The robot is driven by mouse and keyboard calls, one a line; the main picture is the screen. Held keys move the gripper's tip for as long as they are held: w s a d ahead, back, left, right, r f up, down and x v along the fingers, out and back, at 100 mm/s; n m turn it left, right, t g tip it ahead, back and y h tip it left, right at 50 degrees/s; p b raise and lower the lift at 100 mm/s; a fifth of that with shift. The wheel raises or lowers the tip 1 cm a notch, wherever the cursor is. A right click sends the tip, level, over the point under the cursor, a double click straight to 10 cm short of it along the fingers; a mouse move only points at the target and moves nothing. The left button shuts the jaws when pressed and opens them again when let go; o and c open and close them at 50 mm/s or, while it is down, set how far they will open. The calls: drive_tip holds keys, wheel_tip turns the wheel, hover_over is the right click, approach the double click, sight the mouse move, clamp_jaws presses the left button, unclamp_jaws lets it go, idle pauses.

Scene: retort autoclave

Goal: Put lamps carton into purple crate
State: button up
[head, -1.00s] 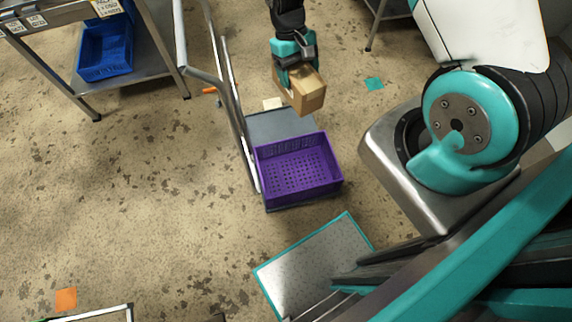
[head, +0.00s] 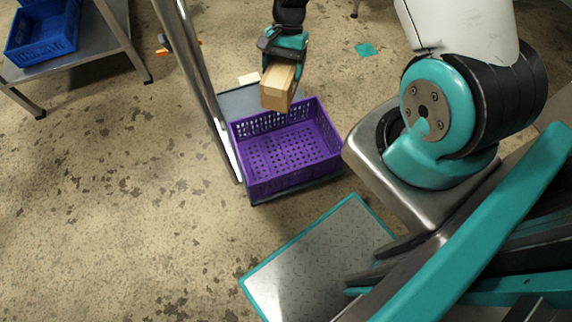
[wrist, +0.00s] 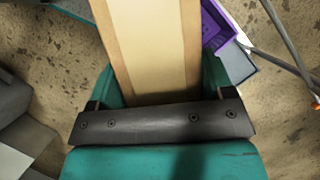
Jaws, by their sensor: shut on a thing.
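The carton (head: 277,88) is a plain brown box; I cannot read a label on it. My gripper (head: 285,62) is shut on it and holds it in the air at the far edge of the purple crate in the head view. In the wrist view the carton (wrist: 153,45) lies between the fingers and runs out of the top of the picture. The purple crate (head: 246,187) is empty, with a slotted floor and walls, and stands on a grey trolley. A corner of the crate (wrist: 217,28) shows at the upper right of the wrist view.
The trolley's grey deck (head: 240,101) shows behind the crate, and its metal handle (head: 185,65) rises at the crate's left. A blue crate (head: 42,36) stands on a steel table at the upper left.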

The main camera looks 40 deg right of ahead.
drive_tip(key=w+d+f+m+t+b, duration=0.15)
drive_tip(key=f+m+b, duration=0.35)
drive_tip(key=f+b, duration=0.9)
drive_tip(key=d+f+m+t+b, duration=0.2)
drive_tip(key=f+m+b, duration=0.3)
drive_tip(key=f+b, duration=0.9)
drive_tip(key=b, duration=1.2)
hover_over(288, 160)
drive_tip(key=shift+y, duration=0.4)
wheel_tip(288, 160, down, 20)
drive_tip(key=shift+s+f, duration=0.1)
drive_tip(key=o, duration=1.2)
